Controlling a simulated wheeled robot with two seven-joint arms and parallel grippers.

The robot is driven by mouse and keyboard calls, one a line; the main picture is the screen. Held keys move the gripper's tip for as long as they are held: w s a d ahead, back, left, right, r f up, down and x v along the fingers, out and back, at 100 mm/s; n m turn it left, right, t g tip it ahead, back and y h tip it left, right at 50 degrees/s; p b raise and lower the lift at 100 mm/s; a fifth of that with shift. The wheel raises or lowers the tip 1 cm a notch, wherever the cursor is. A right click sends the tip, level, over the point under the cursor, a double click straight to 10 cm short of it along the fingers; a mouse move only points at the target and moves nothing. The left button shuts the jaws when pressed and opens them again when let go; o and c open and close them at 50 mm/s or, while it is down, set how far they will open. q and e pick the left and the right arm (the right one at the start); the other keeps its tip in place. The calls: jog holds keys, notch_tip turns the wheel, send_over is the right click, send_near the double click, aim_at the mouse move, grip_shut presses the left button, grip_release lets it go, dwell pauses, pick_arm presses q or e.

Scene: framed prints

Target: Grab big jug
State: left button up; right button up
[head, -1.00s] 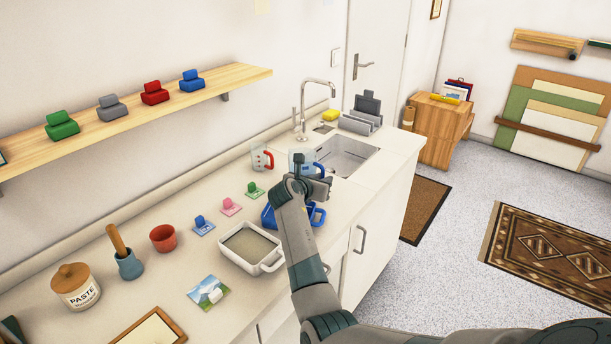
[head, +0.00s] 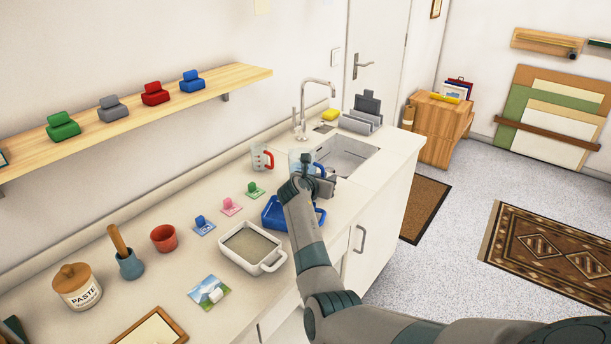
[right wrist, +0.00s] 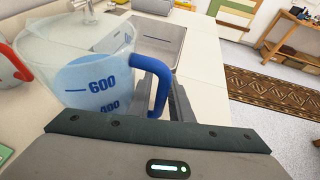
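The big jug is clear, with a blue handle, blue marks and bluish liquid. It stands upright on the counter by the sink in the head view (head: 296,160) and fills the left of the right wrist view (right wrist: 90,85). My right gripper (head: 312,170) is at its handle side. In the right wrist view the dark fingers (right wrist: 170,95) are right at the blue handle (right wrist: 157,95), one seen through or behind its loop. The handle hides part of them, so I cannot tell whether they grip it. My left gripper is not in view.
A smaller jug with a red handle (head: 262,158) stands left of the big jug. The sink (head: 346,155) lies beyond it. A blue tray (head: 272,216) and a white dish (head: 250,265) sit nearer along the counter, close to my right arm.

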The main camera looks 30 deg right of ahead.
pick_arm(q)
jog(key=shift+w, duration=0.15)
pick_arm(e)
jog(key=c, duration=0.4)
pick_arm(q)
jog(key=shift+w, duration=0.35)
pick_arm(e)
grip_shut()
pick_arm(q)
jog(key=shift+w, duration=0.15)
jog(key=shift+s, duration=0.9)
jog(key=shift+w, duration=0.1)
